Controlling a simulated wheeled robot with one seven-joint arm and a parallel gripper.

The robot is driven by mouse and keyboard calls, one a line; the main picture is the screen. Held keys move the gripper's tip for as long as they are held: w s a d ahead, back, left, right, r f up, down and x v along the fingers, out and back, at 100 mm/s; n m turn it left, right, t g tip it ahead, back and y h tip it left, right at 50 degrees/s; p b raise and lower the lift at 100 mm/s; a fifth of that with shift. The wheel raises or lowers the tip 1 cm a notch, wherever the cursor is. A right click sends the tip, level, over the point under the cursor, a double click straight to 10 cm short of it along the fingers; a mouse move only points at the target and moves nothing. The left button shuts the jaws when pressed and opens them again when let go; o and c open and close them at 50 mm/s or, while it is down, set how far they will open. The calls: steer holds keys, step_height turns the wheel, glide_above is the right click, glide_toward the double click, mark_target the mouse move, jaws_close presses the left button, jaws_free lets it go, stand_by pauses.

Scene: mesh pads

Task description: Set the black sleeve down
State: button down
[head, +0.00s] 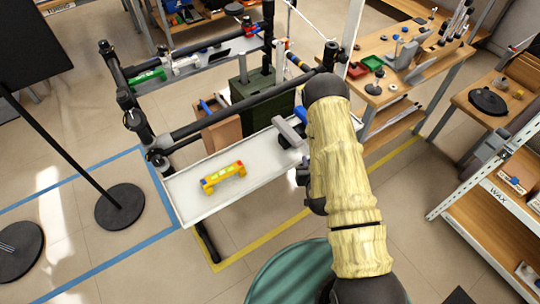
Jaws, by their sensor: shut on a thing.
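My gripper (289,135) is at the right end of the white tray (188,210), partly hidden by my own forearm. It is shut on a dark thing, which looks like the black sleeve (285,141); only a small part of it shows. I cannot tell whether the sleeve touches the tray. The tray's left and middle surface is bare except for a yellow toy-like piece (223,177) with red, green and blue parts.
A black rail frame (240,106) stands behind the tray, with a green box (250,90) beyond it. A wooden bench (400,75) with small parts is at the back right. Black round stand bases (120,207) are on the floor at left.

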steer(key=w+a+f+n+y+b, duration=0.3)
steer(key=w+a+b, duration=0.5)
steer(key=a+b, duration=0.1)
step_height(320, 180, up, 3)
steer(key=n+g+y+b, duration=0.2)
steer(key=n+y+b, duration=0.1)
steer(key=b, duration=0.5)
glide_above(264, 155)
step_height(264, 155, down, 6)
steer(key=shift+f+b, duration=0.15)
steer(key=shift+b, duration=0.35)
steer(key=shift+f, duration=1.85)
